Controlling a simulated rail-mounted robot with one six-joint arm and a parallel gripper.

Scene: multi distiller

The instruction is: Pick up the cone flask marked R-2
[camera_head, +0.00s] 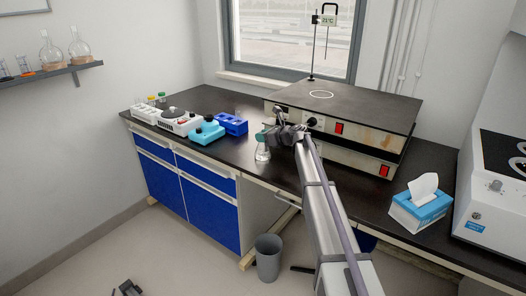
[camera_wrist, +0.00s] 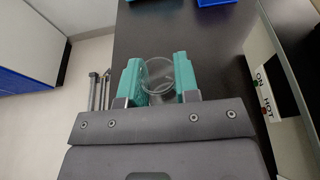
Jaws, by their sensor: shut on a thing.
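A clear glass cone flask (camera_head: 262,153) stands upright at the front part of the black bench, left of the hotplate unit. In the wrist view the flask (camera_wrist: 159,88) shows as clear round glass between the two teal fingers. My gripper (camera_head: 262,139) is at the flask's upper part, and in the wrist view its fingers (camera_wrist: 160,80) are closed against the glass from both sides. I cannot read any R-2 marking. I cannot tell whether the flask's base touches the bench.
A large hotplate unit (camera_head: 345,115) stands behind and right of the flask. Blue racks (camera_head: 232,124) and a white device (camera_head: 180,121) are to the left. A tissue box (camera_head: 420,207) is at the right. A grey bin (camera_head: 268,258) stands on the floor.

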